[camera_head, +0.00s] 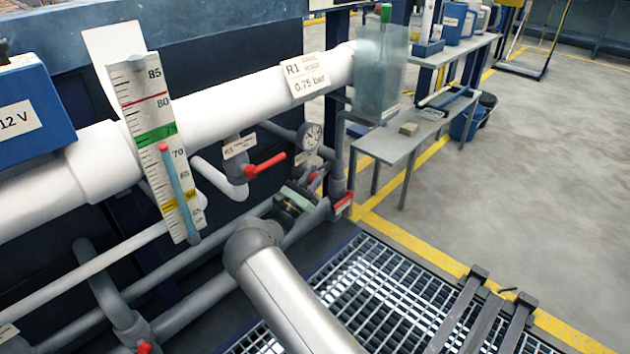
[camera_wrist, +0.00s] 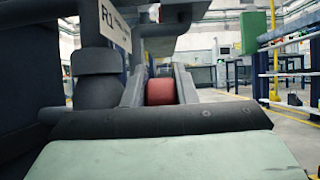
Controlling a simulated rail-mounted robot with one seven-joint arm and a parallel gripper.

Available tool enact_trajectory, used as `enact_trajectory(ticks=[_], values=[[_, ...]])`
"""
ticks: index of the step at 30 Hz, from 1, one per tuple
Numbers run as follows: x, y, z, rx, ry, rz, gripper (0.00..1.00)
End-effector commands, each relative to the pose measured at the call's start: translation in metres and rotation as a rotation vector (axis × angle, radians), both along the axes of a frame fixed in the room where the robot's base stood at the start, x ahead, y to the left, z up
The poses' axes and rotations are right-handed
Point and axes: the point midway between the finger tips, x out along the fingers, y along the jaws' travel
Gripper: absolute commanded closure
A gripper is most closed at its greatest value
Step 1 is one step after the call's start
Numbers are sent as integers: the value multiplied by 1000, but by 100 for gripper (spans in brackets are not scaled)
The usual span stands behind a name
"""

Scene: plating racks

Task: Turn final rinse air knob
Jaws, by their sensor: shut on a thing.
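In the wrist view a red knob (camera_wrist: 160,92) sits between the two grey fingers of my gripper (camera_wrist: 159,80), which is shut on it. In the head view my gripper (camera_head: 308,188) reaches in low beside the grey pipework, under the pressure gauge (camera_head: 312,135). A white label marked R1 with 0.75 bar (camera_head: 305,76) is on the white pipe above.
A red lever handle (camera_head: 265,168) sticks out left of the gauge, and another red handle (camera_head: 343,205) sits low on the right pipe. A scale board (camera_head: 155,140) stands at the left. A metal grating (camera_head: 375,300) covers the floor in front. A grey table (camera_head: 425,140) stands at the right.

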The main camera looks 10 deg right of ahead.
Motion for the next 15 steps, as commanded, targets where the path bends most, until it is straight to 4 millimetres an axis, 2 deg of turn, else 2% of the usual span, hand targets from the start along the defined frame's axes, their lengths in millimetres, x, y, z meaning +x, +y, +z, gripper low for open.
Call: enact_trajectory(ticks=[1,6,15], values=[[0,1,-12,-49,-33,1,98],[-2,3,-5,-178,-129,0,97],[-3,3,-2,-202,-149,0,97]])
